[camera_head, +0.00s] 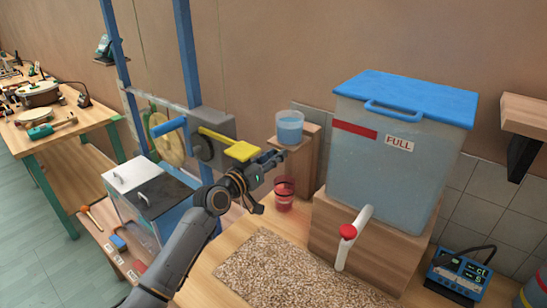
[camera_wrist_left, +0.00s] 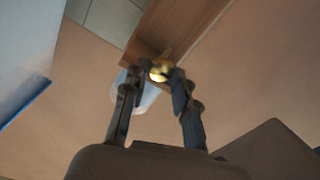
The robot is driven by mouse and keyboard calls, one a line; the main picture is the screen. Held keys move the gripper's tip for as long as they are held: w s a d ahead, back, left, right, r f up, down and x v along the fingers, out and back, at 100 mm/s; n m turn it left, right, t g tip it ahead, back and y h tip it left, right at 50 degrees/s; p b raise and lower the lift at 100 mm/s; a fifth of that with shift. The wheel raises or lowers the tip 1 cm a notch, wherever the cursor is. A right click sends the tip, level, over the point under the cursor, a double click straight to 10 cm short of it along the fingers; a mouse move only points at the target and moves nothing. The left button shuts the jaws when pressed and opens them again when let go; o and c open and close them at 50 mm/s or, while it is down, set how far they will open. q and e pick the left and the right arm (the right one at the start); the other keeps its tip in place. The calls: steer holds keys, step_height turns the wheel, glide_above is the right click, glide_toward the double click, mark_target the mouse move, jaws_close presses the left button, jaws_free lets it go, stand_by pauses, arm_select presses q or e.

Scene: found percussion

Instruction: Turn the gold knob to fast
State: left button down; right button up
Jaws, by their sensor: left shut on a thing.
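The gold knob (camera_wrist_left: 159,71) is small, round and shiny in the left wrist view, set on a wooden surface. My left gripper (camera_head: 277,156) reaches in front of a wooden stand (camera_head: 309,147) in the head view. In the left wrist view its two fingertips (camera_wrist_left: 160,77) close on the knob from both sides. In the head view the gripper hides the knob. I see no "fast" mark or pointer, so I cannot tell the knob's setting. My right gripper is in neither view.
A clear cup of blue water (camera_head: 290,127) stands on the wooden stand, just above my gripper. A red cup (camera_head: 284,194) is below it. A large "FULL" tank (camera_head: 395,165) with a red-handled tap (camera_head: 348,232) stands to the right. A yellow paddle (camera_head: 241,151) is close to the left.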

arm_select(q)
steer(key=shift+n, duration=1.6)
steer(key=shift+f, duration=0.1)
steer(key=c, duration=1.1)
jaws_free()
steer(key=shift+a, duration=0.1)
steer(key=v, duration=1.2)
